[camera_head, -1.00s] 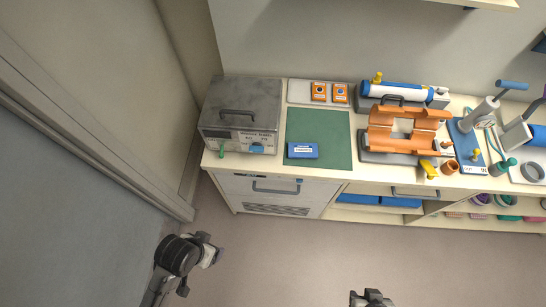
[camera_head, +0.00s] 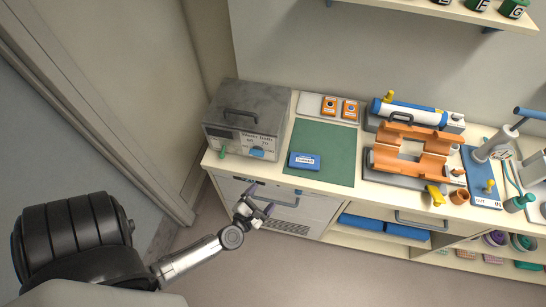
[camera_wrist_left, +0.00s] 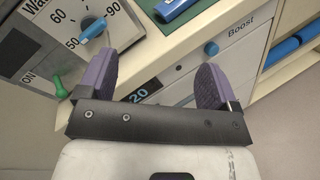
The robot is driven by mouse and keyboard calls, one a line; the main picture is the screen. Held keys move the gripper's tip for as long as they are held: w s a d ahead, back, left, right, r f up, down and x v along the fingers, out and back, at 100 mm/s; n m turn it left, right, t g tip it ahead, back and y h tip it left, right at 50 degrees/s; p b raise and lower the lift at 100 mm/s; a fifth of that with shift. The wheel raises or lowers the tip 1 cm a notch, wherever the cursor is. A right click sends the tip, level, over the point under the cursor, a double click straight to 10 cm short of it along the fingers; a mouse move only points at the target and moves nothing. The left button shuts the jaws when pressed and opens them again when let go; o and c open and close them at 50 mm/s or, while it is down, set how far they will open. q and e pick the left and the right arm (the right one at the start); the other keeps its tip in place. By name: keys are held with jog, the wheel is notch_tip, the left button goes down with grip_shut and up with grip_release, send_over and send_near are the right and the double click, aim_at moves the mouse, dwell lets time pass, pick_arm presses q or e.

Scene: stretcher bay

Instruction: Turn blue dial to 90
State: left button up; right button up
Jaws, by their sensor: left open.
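The blue dial (camera_head: 257,152) is on the front of the grey metal water bath box (camera_head: 247,105) at the counter's left end. In the left wrist view the dial (camera_wrist_left: 94,29) is at upper left, with a printed scale reading 50, 60 and 90 around it. Its knob lies slanted; I cannot tell which end is the pointer. My left gripper (camera_head: 261,198) is open and empty, in front of the cabinet below the box and apart from the dial. Its purple fingers (camera_wrist_left: 155,75) are spread in the wrist view, with the dial left of them. My right gripper is not in view.
A green knob (camera_head: 222,153) sits on the box's left front. A blue block (camera_head: 304,161) lies on the green mat (camera_head: 325,137). A cabinet front with a handle (camera_head: 272,198) is behind my left gripper. An orange cradle (camera_head: 410,155) stands further right. The floor in front is clear.

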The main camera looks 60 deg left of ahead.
aim_at(256, 155)
pick_arm(q)
jog(key=s+a+r+n+g+y, duration=0.25)
jog(key=a+n+y, duration=0.3)
jog(key=n, duration=0.35)
jog(key=w+a, duration=0.2)
jog(key=w+a+n+p, duration=0.1)
jog(key=w+a, duration=0.2)
jog(key=w+a+n+p, duration=0.1)
jog(key=w+a, duration=0.1)
jog(key=w, duration=0.1)
jog(key=shift+w+a+f+y, duration=0.25)
jog(key=shift+x, duration=0.8)
jog(key=shift+a+f, duration=0.1)
jog(key=shift+c, duration=0.5)
jog(key=c, duration=0.8)
